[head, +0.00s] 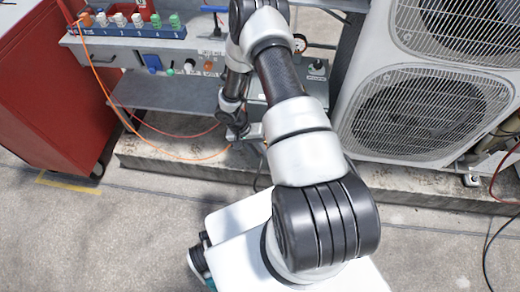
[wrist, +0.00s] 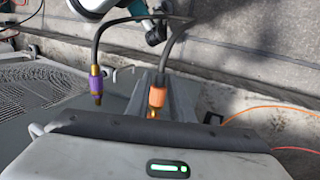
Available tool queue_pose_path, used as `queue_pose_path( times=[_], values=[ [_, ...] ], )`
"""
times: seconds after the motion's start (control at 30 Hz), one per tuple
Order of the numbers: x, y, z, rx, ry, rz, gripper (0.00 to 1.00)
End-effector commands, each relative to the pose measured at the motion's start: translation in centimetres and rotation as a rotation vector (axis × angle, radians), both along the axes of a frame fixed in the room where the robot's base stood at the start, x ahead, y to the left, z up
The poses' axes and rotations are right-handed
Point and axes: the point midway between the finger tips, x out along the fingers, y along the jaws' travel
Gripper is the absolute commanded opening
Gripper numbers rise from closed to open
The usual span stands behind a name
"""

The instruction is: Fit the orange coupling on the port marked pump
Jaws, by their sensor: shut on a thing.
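My gripper (head: 256,134) is low in front of the rack in the head view, partly behind my own arm. In the wrist view its grey fingers are shut around the orange coupling (wrist: 156,97), which has a brass end and a black hose. A purple coupling (wrist: 96,84) with a brass tip hangs beside it on another black hose, apart from the fingers. The panel (head: 180,68) on the rack carries several ports and fittings. Its labels are too small to read, so I cannot tell which port is marked pump.
A blue block (head: 125,31) with several coloured caps sits on the rack's top. A grey shelf (head: 165,94) lies below the panel. A red cabinet (head: 50,90) stands left, a condenser (head: 425,110) right. An orange hose (head: 115,108) loops down in front of the shelf.

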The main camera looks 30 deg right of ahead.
Motion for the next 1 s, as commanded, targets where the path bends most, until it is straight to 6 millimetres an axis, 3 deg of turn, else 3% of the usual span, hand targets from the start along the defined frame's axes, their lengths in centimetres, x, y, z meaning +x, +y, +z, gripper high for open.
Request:
queue_pose_path(
  times=[0.7, 1.0],
  values=[
    [-2.3, 1.5, 0.0, -0.002, 0.001, -0.001, 0.0],
    [-2.5, 1.6, 0.0, 0.0, 0.0, -0.001, 0.0]
  ],
)
